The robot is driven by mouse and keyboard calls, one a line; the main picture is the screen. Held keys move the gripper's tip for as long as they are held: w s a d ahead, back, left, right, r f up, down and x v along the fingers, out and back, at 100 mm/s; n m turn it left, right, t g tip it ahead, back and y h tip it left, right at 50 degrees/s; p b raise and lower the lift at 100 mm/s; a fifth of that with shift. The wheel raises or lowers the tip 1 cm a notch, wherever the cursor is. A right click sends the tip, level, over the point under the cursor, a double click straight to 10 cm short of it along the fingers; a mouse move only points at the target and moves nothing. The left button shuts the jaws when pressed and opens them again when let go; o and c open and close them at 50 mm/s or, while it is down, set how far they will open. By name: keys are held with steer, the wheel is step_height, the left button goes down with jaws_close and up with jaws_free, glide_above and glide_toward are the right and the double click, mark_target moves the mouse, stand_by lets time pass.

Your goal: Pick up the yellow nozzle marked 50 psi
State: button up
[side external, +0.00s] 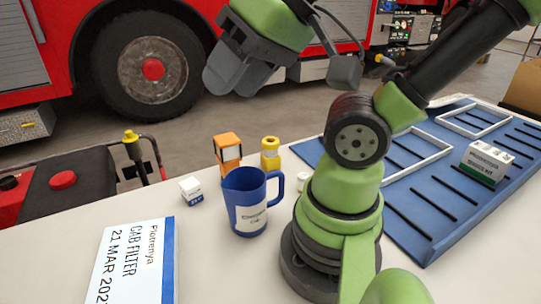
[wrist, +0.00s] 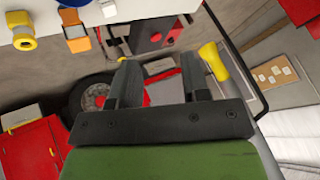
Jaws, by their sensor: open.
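A yellow nozzle (side external: 270,154) stands upright on the white table behind the blue mug, to the right of an orange-and-white piece. It also shows at the upper left of the wrist view (wrist: 21,31). Its marking is too small to read. My gripper (side external: 290,80) is open and empty, high above the table and well apart from the nozzle.
A blue mug (side external: 245,205) stands in front of the nozzle. The orange-and-white piece (side external: 228,150) and a small white box (side external: 191,189) are nearby. A label board (side external: 130,262) lies at the front left. A blue slotted board (side external: 425,190) with a white-and-green box (side external: 487,163) is at the right.

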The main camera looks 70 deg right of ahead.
stand_by(0.3)
steer(key=o, duration=0.8)
